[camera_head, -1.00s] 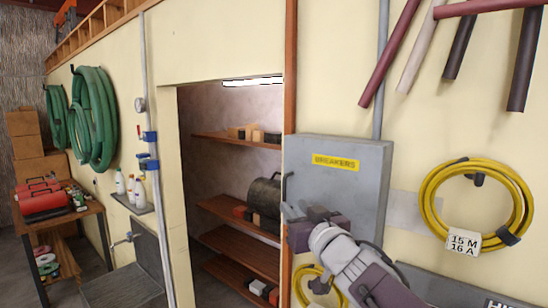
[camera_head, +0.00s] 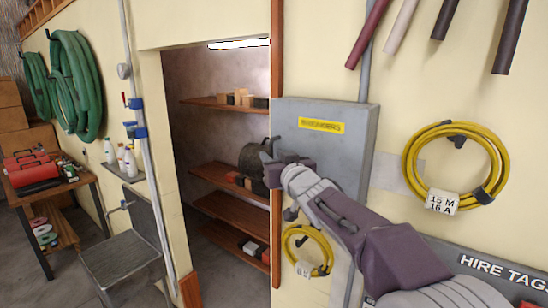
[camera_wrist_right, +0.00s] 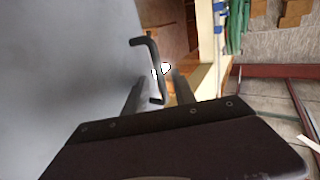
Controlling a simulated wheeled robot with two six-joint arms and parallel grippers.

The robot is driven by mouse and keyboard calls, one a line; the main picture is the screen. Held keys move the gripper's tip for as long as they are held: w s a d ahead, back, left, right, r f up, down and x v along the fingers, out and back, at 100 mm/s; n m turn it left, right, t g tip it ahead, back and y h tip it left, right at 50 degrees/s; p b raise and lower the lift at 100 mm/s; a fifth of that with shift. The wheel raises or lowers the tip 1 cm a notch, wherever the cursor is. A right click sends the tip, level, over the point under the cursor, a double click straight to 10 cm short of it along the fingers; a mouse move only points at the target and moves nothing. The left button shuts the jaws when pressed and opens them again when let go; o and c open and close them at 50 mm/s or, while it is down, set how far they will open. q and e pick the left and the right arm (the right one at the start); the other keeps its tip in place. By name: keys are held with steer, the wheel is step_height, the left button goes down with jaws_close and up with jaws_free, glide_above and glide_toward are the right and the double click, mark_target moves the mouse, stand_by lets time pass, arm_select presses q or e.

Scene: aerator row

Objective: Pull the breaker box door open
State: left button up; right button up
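The grey breaker box (camera_head: 350,150) with a yellow BREAKERS label hangs on the wall right of the doorway. Its door looks shut. A dark bar handle (camera_head: 267,147) stands at its left edge, partly hidden by my gripper. My right gripper (camera_head: 272,170) is at the handle's lower part. In the right wrist view the handle (camera_wrist_right: 151,65) runs down between my two finger tips (camera_wrist_right: 159,90), which are apart with gaps at both sides. I cannot tell whether either finger touches it. My left gripper is not in view.
A yellow cable coil (camera_head: 408,165) hangs right of the box and a smaller coil (camera_head: 287,245) below it. Left of the box is an open doorway with wooden shelves (camera_head: 235,207). A metal sink (camera_head: 125,265) stands further left.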

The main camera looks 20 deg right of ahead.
steer(key=shift+a, duration=0.1)
jaws_close()
stand_by(1.2)
